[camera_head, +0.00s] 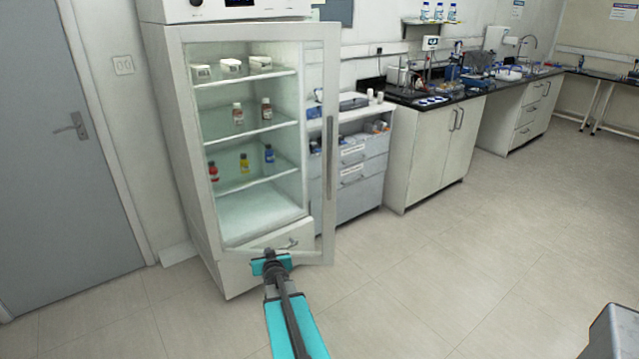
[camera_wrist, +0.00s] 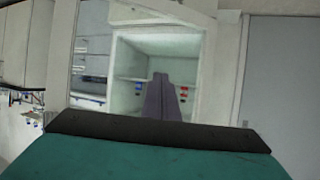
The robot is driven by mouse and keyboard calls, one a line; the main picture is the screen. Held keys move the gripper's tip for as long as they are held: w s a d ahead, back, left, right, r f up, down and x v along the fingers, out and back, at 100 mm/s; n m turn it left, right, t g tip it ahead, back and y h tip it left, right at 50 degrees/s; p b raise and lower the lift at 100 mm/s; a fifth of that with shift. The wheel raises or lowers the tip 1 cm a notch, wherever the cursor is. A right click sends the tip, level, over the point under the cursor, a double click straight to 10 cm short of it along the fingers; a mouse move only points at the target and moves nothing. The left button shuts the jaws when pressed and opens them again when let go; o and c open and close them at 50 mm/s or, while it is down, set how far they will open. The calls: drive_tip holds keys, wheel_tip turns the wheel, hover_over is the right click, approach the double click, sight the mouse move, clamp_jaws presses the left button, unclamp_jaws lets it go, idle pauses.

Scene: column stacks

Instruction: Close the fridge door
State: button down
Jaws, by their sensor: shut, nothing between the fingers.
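The white fridge (camera_head: 205,170) stands at centre left in the head view. Its glass door (camera_head: 328,225) is ajar, with a dark vertical handle (camera_head: 330,160) on its right side. Through its glass I see shelves with boxes and small bottles, and drawers beyond the fridge's right side. The wrist view appears upside down and shows the fridge interior (camera_wrist: 150,55) behind the fingers. My gripper (camera_head: 269,253) is shut and empty, overlapping the fridge's lower front in the picture. I cannot tell whether it touches the door. The fingers also show in the wrist view (camera_wrist: 168,92).
A white drawer cabinet (camera_head: 365,175) stands right of the fridge, near the open door's edge. Lab counters (camera_head: 425,155) run along the back wall. A grey room door (camera_head: 60,150) is at left. The tiled floor (camera_head: 430,280) is clear at right, except for a grey object (camera_head: 612,335) in the corner.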

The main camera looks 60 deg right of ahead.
sight(320, 177)
drive_tip(key=s+d+r+m+h, duration=0.1)
drive_tip(key=s+d+r+h, duration=0.2)
drive_tip(key=d+r, duration=0.5)
drive_tip(key=s+d+r+m+h, duration=0.2)
drive_tip(key=s+d+r+h, duration=0.2)
drive_tip(key=s+d+r, duration=0.2)
drive_tip(key=d+r, duration=0.2)
drive_tip(key=d, duration=0.1)
drive_tip(key=shift+s+d+r+m+g, duration=0.25)
drive_tip(key=shift+r+m+g, duration=0.05)
drive_tip(key=shift+r, duration=0.1)
drive_tip(key=shift+d+p, duration=0.1)
drive_tip(key=shift+p, duration=0.2)
drive_tip(key=shift+p+x, duration=1.95)
drive_tip(key=shift+x, duration=5)
